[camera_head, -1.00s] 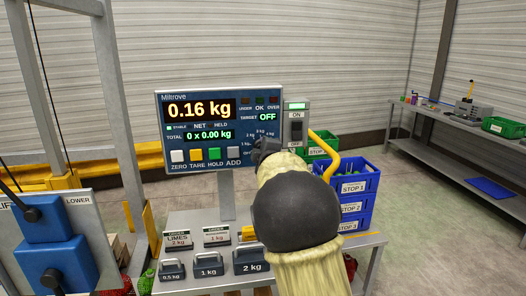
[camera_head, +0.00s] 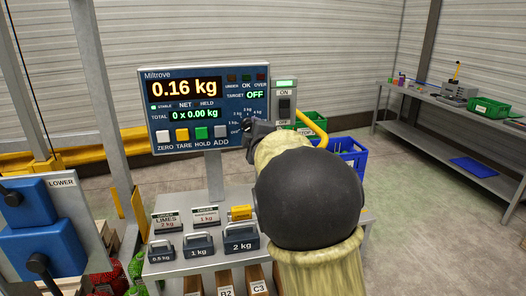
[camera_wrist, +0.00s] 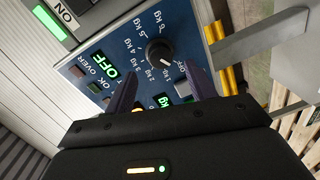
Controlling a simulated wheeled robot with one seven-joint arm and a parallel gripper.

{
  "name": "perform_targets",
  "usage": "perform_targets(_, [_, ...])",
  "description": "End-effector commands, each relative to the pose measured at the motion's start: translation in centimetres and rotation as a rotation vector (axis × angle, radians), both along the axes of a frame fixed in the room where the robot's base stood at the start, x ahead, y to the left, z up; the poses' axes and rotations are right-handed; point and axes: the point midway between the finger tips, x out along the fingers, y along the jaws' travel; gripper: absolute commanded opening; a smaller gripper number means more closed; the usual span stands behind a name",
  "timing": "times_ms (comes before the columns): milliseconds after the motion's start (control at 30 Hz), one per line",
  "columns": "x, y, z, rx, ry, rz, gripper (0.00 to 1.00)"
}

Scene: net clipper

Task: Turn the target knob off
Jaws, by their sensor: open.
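The target knob (camera_wrist: 160,52) is a round black dial with a white pointer mark, ringed by kg labels, in the wrist view. My gripper (camera_wrist: 160,76) is open, its two dark fingers on either side of the knob's lower area; I cannot tell whether they touch it. The blue scale panel (camera_head: 152,98) carries the knob at its lower right, where my gripper (camera_head: 250,128) covers most of it in the head view. The target readout (camera_head: 254,95) shows OFF, and it also reads OFF in the wrist view (camera_wrist: 110,62).
An ON switch box (camera_head: 284,101) with a lit green lamp stands right of the panel. White, yellow, green and grey buttons (camera_head: 192,134) line the panel's bottom. Weights (camera_head: 199,244) stand on the bench below. A blue crate (camera_head: 348,148) is behind my arm.

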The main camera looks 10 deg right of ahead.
Motion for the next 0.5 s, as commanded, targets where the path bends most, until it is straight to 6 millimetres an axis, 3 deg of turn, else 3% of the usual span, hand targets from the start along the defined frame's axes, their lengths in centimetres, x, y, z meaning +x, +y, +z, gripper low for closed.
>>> perform_targets(500, [-8.1, -0.1, 0.5, 0.003, -0.001, 0.001, 0.56])
